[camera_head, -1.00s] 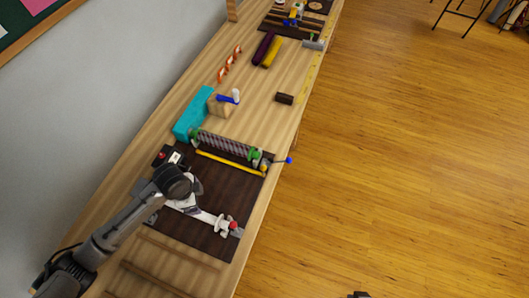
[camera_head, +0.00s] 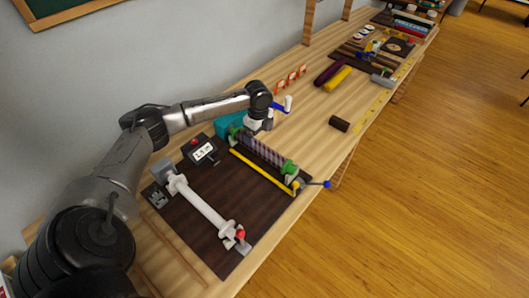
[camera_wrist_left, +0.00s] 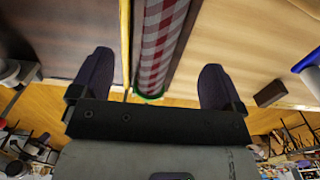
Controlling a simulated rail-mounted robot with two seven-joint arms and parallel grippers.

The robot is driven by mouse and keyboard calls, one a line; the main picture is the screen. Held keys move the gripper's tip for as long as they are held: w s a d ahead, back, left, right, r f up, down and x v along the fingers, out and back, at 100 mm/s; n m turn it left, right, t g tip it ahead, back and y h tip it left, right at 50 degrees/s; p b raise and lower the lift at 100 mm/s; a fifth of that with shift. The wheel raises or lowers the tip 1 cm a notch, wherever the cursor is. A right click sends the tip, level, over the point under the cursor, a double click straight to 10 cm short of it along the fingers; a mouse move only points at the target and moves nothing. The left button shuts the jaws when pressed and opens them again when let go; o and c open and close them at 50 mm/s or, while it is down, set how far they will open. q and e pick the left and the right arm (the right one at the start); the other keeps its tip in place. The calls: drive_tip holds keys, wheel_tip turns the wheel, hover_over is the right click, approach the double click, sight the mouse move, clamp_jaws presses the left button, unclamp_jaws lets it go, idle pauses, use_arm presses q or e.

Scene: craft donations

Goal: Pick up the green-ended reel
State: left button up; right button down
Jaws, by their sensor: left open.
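The green-ended reel (camera_head: 262,150) lies across the far edge of the dark board, a roll of checked cloth with green ends. My left gripper (camera_head: 254,123) is by its far left end, in front of the teal box. In the left wrist view the red-and-white reel (camera_wrist_left: 159,45) runs up the picture, its green near end just beyond the gap between the open fingers of my left gripper (camera_wrist_left: 155,84). The fingers are apart and nothing is held. Whether they are level with the reel I cannot tell. My right gripper is out of view.
A yellow strip (camera_head: 262,172) lies along the reel's near side. The teal box (camera_head: 231,122) and a blue-handled tool (camera_head: 281,107) are close to my gripper. A brown block (camera_head: 339,124) lies to the right.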

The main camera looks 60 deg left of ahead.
sight(261, 145)
use_arm(q)
wheel_tip(261, 145, down, 4)
drive_tip(key=shift+f, duration=0.1)
drive_tip(key=shift+w+d+f+b, duration=0.15)
drive_tip(key=shift+f+b, duration=0.3)
drive_tip(key=shift+f, duration=0.9)
drive_tip(key=shift+d+f+b, duration=0.2)
drive_tip(key=shift+f+b, duration=0.2)
drive_tip(key=shift+f, duration=0.9)
drive_tip(key=shift+c, duration=0.3)
drive_tip(key=shift+r, duration=0.1)
drive_tip(key=c, duration=1.3)
drive_tip(key=shift+o, duration=0.2)
